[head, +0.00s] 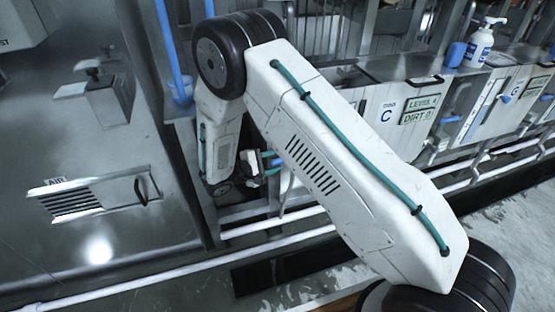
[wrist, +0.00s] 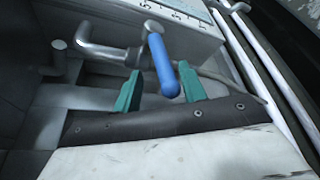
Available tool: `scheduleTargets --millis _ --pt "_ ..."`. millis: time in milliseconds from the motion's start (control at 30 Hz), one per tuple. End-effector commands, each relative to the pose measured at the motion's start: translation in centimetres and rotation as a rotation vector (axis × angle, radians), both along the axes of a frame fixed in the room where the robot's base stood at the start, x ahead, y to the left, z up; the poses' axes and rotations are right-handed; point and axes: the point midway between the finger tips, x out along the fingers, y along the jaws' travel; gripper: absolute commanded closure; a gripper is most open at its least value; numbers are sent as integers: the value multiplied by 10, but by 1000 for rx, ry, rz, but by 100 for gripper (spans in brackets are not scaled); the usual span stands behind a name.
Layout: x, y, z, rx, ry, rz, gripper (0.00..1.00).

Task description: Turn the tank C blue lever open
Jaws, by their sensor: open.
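The blue lever (wrist: 161,62) shows in the wrist view, attached to a metal pipe fitting (wrist: 105,50). My gripper (wrist: 157,88) is open, its two teal fingers on either side of the lever's lower end. I cannot tell whether the fingers touch it. In the head view, my arm crosses the middle and my gripper (head: 270,160) is mostly hidden beside it. Tank C (head: 378,112), with a "C" label, stands right of my arm; its front is partly covered by the arm.
White rails (head: 290,238) run low along the tanks. A tank labelled G (head: 497,100) with blue handles stands at the right. A white bottle (head: 480,45) and a blue cup (head: 456,54) stand on top. A metal cabinet (head: 90,150) with an air vent fills the left.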

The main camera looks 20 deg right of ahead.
Motion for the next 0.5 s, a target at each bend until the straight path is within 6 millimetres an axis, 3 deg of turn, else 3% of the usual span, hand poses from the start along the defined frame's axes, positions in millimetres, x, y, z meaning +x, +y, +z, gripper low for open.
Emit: scheduleTargets --millis 500 --pt "-11 35 2 0 0 1 59"
